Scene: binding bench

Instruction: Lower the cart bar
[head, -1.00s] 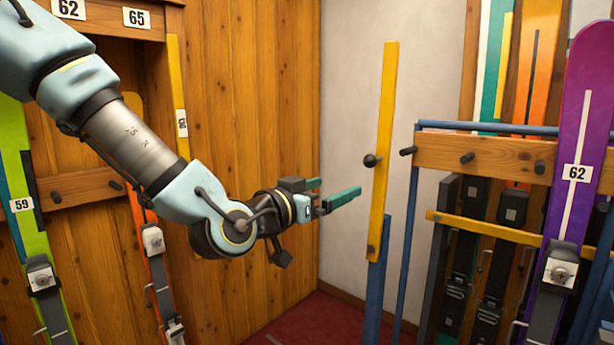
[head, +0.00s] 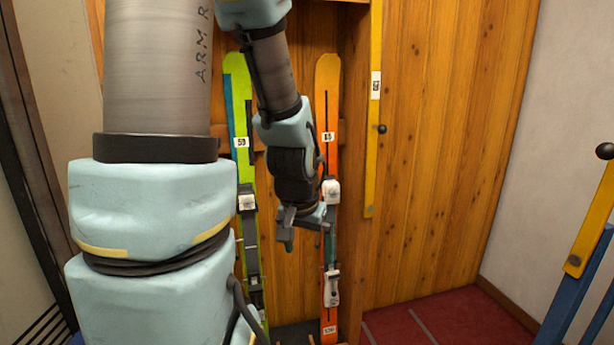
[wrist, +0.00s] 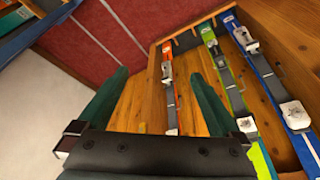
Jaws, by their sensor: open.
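The cart bar (head: 592,225) is a yellow bar with a black knob, at the right edge of the head view. It stands raised from the top of a blue post (head: 570,285), and its upper end is cut off by the frame. My gripper (head: 309,240) is well to the left of it, pointing down in front of the ski bay. Its two green fingers are apart with nothing between them; they also show in the wrist view (wrist: 160,105).
A lime ski (head: 238,110) and an orange ski (head: 328,90) stand in the wooden bay behind my gripper. Another yellow bar (head: 371,160) with a knob hangs upright on the bay's side. Red floor (head: 445,320) between bay and cart is clear.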

